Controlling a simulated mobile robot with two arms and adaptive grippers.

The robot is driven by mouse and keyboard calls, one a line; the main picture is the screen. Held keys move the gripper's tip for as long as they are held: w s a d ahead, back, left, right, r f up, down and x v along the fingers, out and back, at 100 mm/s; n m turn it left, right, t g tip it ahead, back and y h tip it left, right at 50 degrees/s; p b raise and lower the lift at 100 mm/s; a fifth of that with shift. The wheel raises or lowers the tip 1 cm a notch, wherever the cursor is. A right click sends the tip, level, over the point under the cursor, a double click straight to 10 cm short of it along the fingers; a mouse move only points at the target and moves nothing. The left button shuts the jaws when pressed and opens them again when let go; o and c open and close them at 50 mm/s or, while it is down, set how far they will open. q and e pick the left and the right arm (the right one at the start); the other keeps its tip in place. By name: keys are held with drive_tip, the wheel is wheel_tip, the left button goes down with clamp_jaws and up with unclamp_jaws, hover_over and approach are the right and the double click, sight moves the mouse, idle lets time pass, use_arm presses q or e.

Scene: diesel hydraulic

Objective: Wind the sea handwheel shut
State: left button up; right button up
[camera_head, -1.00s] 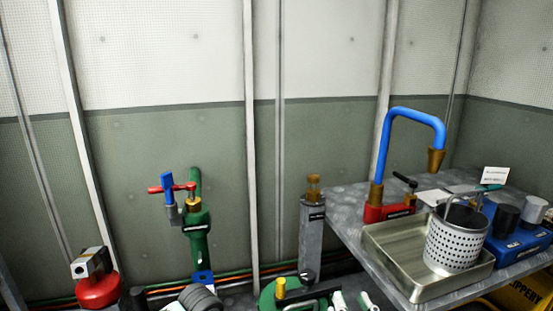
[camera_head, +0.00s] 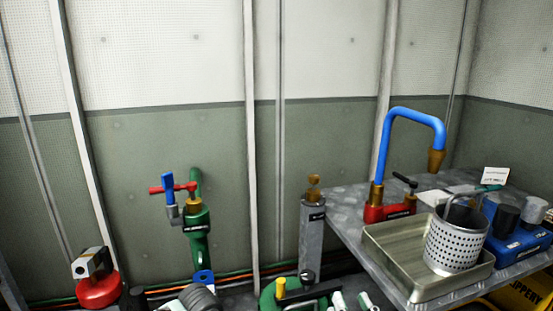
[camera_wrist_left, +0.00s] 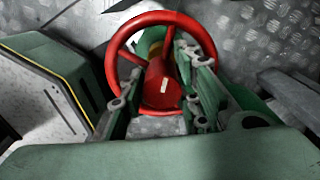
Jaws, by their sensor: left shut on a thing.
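In the left wrist view a red handwheel (camera_wrist_left: 208,48) with spokes and a red hub stands over a metal plate surface. I take it as the sea handwheel; no label on it is readable. My left gripper (camera_wrist_left: 158,75) reaches over the near part of the wheel. Its two green fingers stand apart, one on each side of the hub, and are shut on the wheel. Their exact contact points are hard to see. I cannot make out this wheel in the head view. My right gripper is not in view.
A green pipe (camera_head: 196,245) with a red bar and blue lever (camera_head: 168,187) stands at the wall. A grey post (camera_head: 311,235) has a brass top. A workbench at right carries a metal tray (camera_head: 400,265), a perforated basket (camera_head: 453,242) and a blue pipe (camera_head: 411,112).

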use_arm(q)
drive_tip(key=m, duration=0.6)
drive_tip(key=shift+w+a+m, duration=0.1)
drive_tip(key=shift+w+m, duration=0.05)
drive_tip(key=shift+m, duration=0.15)
drive_tip(key=m, duration=0.6)
drive_tip(key=shift+m, duration=0.3)
drive_tip(key=o, duration=1)
drive_tip(key=shift+d+f, duration=0.1)
drive_tip(key=shift+d, duration=0.1)
drive_tip(key=shift+o, duration=0.2)
